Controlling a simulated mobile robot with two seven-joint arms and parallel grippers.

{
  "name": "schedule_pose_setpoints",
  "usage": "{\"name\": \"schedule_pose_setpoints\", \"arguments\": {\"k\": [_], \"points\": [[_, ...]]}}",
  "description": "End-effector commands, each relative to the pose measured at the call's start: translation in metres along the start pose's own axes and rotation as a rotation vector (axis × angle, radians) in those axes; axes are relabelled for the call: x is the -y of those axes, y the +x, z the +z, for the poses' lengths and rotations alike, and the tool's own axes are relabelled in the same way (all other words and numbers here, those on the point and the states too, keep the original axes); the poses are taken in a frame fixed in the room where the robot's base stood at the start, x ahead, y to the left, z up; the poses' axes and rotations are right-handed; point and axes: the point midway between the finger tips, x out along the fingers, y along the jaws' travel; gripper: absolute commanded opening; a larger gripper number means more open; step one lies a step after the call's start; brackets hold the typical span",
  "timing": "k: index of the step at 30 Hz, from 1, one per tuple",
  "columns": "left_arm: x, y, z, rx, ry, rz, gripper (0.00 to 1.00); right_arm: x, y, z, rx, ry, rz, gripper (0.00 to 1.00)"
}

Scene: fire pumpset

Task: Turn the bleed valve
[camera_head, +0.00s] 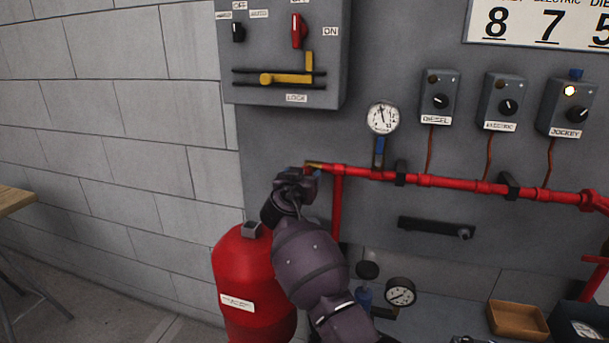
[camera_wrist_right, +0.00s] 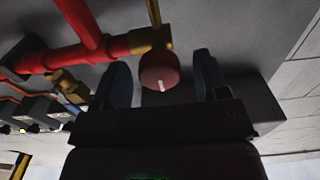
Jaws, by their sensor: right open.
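The bleed valve is a red knob (camera_wrist_right: 158,72) with a white mark, on a brass fitting (camera_wrist_right: 150,40) at the end of the red pipe. In the head view only some brass (camera_head: 315,165) shows beside my gripper, and the knob is hidden. My right gripper (camera_head: 297,180) is at the pipe's left end. In the wrist view its two dark fingers (camera_wrist_right: 162,82) are open, one on each side of the knob. I see gaps between knob and fingers; depth is hard to judge. My left gripper is not in view.
The red pipe (camera_head: 450,182) runs right along the grey panel, under a pressure gauge (camera_head: 382,117) with a blue-handled valve (camera_head: 379,152). A grey switch box (camera_head: 285,70) is above. A wooden tray (camera_head: 518,320) is lower right.

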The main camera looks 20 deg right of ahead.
Motion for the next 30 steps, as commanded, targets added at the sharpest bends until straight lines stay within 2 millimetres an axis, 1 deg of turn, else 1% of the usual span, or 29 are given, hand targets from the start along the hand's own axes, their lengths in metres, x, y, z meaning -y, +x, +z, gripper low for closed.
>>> {"name": "schedule_pose_setpoints", "arguments": {"k": [1,6,14,15,17,24,30], "points": [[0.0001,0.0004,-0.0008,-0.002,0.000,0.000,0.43,-0.0005,0.0048,-0.0001,0.000,-0.001,0.001,0.67],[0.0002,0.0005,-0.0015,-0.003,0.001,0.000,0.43,-0.0002,0.0116,-0.0002,0.000,0.001,0.000,0.67],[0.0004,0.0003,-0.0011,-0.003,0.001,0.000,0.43,-0.0003,0.0123,-0.0001,0.000,0.001,0.000,0.67],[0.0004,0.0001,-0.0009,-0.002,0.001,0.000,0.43,-0.0003,0.0123,-0.0001,0.000,0.001,0.000,0.64],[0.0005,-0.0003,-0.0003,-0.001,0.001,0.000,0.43,-0.0003,0.0123,-0.0001,0.000,0.001,0.000,0.55],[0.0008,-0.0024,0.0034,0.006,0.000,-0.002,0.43,-0.0003,0.0121,0.0000,0.000,0.000,0.000,0.19],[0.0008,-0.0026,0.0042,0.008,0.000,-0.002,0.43,-0.0003,0.0121,0.0001,0.000,-0.012,0.000,0.19]]}}
